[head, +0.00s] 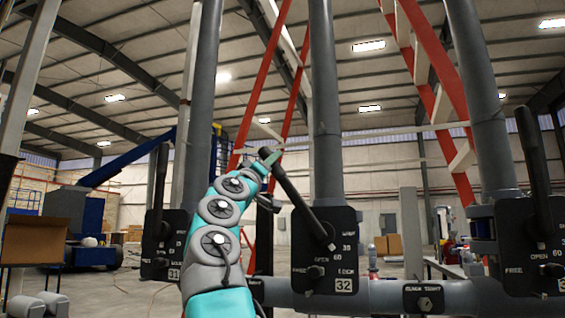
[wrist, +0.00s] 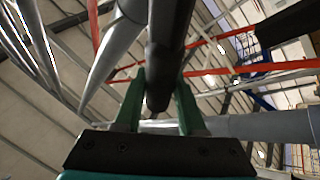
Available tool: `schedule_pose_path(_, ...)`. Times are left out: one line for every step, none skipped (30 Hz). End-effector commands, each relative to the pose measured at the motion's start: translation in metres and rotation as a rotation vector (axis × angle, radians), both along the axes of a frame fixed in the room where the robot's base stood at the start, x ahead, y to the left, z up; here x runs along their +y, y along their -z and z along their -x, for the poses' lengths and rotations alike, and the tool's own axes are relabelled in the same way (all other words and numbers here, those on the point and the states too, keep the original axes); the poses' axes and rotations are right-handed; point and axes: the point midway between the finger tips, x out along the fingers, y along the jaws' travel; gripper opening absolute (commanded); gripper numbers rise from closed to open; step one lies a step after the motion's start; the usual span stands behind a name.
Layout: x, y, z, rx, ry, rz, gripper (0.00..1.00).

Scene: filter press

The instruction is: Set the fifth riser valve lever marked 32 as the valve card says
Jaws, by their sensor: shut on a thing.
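The valve marked 32 has a dark plate (head: 343,222) on a grey riser pipe, with a white 32 tag (head: 344,285) at its lower right. Small white marks on the plate include OPEN and what looks like LOCK. Its black lever (head: 300,205) slants up and left from the pivot. My gripper (head: 268,158) is shut on the lever near its upper end. In the wrist view the dark lever (wrist: 160,85) lies between the two green fingers of my gripper (wrist: 160,98). The valve card is not in view.
The valve marked 31 (head: 164,250) stands to the left, its lever (head: 160,190) upright. Another valve plate (head: 528,245) stands at the right, its lever (head: 533,170) near upright. A horizontal grey pipe (head: 385,297) runs below. Red braces (head: 440,100) rise behind.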

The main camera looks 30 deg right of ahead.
Motion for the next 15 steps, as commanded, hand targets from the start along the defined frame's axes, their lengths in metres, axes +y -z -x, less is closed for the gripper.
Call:
schedule_pose_path(0.004, 0.012, -0.006, 0.034, 0.001, 0.027, 0.0)
schedule_pose_path(0.008, 0.016, -0.01, 0.054, 0.0, 0.046, 0.0)
schedule_pose_path(0.012, 0.021, -0.015, 0.082, 0.002, 0.07, 0.0)
schedule_pose_path(0.015, 0.025, -0.018, 0.104, 0.002, 0.086, 0.0)
schedule_pose_path(0.017, 0.029, -0.02, 0.124, 0.003, 0.104, 0.0)
schedule_pose_path(0.021, 0.035, -0.024, 0.152, 0.003, 0.13, 0.0)
schedule_pose_path(0.025, 0.039, -0.028, 0.174, 0.001, 0.149, 0.0)
schedule_pose_path(0.027, 0.045, -0.032, 0.197, 0.001, 0.168, 0.0)
schedule_pose_path(0.03, 0.052, -0.037, 0.228, 0.002, 0.192, 0.0)
schedule_pose_path(0.033, 0.057, -0.04, 0.25, 0.003, 0.209, 0.0)
schedule_pose_path(0.035, 0.062, -0.042, 0.27, 0.002, 0.227, 0.0)
schedule_pose_path(0.039, 0.067, -0.045, 0.297, 0.002, 0.253, 0.0)
schedule_pose_path(0.041, 0.072, -0.047, 0.32, 0.001, 0.273, 0.0)
schedule_pose_path(0.042, 0.078, -0.05, 0.342, 0.003, 0.289, 0.0)
schedule_pose_path(0.045, 0.086, -0.053, 0.371, 0.003, 0.313, 0.0)
